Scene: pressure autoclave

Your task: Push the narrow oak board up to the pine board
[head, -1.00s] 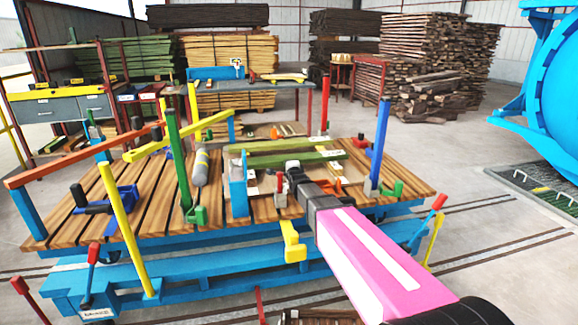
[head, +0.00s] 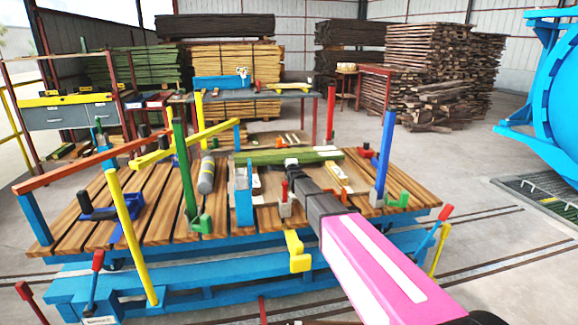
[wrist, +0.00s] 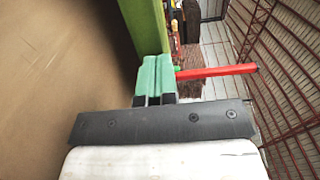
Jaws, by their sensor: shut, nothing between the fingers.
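A long green-tinted board (head: 270,158) lies crosswise on the brown panel, just beyond my gripper (head: 291,163). I cannot clearly separate the oak board from the pine board here; they show as one green band with no clear gap. In the wrist view my gripper's green fingers (wrist: 154,72) are shut and empty. Their tips are at the side of a green board (wrist: 143,25), apparently against it. The fingers and my arm hide part of the near edge.
The slatted table (head: 155,225) carries a blue upright bracket (head: 243,195), a red-topped clamp (head: 285,200) and a grey cylinder (head: 206,175). Green (head: 180,160) and blue (head: 384,155) posts rise beside the panel. A small yellow-and-white piece (head: 338,174) lies right of my gripper.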

